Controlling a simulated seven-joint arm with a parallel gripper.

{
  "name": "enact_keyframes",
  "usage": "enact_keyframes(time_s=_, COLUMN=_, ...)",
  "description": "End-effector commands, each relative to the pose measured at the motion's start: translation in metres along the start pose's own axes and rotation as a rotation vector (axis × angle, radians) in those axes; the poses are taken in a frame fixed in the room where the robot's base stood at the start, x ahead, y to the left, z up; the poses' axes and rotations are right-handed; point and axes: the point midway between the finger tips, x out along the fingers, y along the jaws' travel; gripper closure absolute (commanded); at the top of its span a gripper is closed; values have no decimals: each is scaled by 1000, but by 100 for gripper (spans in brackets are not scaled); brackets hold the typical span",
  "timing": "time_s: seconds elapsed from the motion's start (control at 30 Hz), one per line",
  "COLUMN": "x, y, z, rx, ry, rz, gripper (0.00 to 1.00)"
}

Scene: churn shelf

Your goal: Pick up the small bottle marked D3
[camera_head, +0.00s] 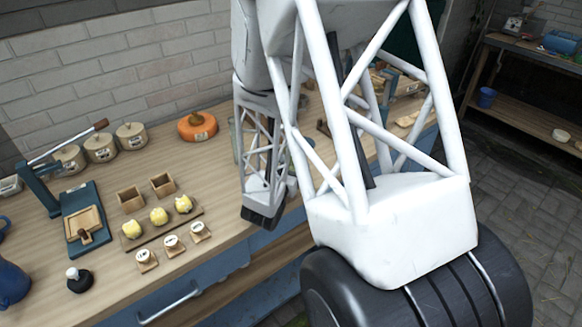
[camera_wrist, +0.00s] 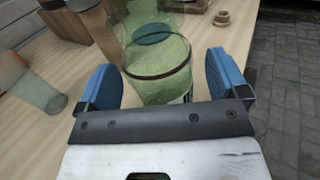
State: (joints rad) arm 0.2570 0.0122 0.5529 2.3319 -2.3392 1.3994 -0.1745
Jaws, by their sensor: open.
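A green see-through glass vessel (camera_wrist: 160,75) stands on the wooden bench in the wrist view, with a dark band around it and a blue-green oval patch showing within its outline. A bit of pale label shows low on its right side, but no marking can be read, so I cannot tell whether it is D3. My gripper (camera_wrist: 158,62) is open, its blue fingers on the left and right of this vessel with gaps on both sides. In the head view my arm hides most of this area; some greenish glass (camera_head: 247,136) shows behind it.
Another clear glass (camera_wrist: 36,90) stands left of my gripper in the wrist view, and a small wooden ring (camera_wrist: 222,18) lies beyond. In the head view, an orange round thing (camera_head: 198,126), lidded pots (camera_head: 131,136) and yellow lumps (camera_head: 158,215) stand on the bench (camera_head: 225,215).

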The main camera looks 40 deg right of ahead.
Motion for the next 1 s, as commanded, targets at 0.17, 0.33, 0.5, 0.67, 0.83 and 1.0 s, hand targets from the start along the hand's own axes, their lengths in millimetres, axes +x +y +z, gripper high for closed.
enact_keyframes(time_s=0.17, x=8, y=0, z=0, rx=0, ry=0, rz=1, gripper=8)
enact_keyframes(time_s=0.33, x=9, y=0, z=0, rx=-1, ry=0, rz=1, gripper=8)
enact_keyframes(time_s=0.5, x=9, y=0, z=0, rx=-1, ry=0, rz=1, gripper=8)
enact_keyframes(time_s=0.67, x=9, y=0, z=0, rx=0, ry=0, rz=1, gripper=8)
enact_keyframes(time_s=0.83, x=9, y=0, z=0, rx=-1, ry=0, rz=1, gripper=21)
enact_keyframes(time_s=1.0, x=9, y=0, z=0, rx=-1, ry=0, rz=1, gripper=48)
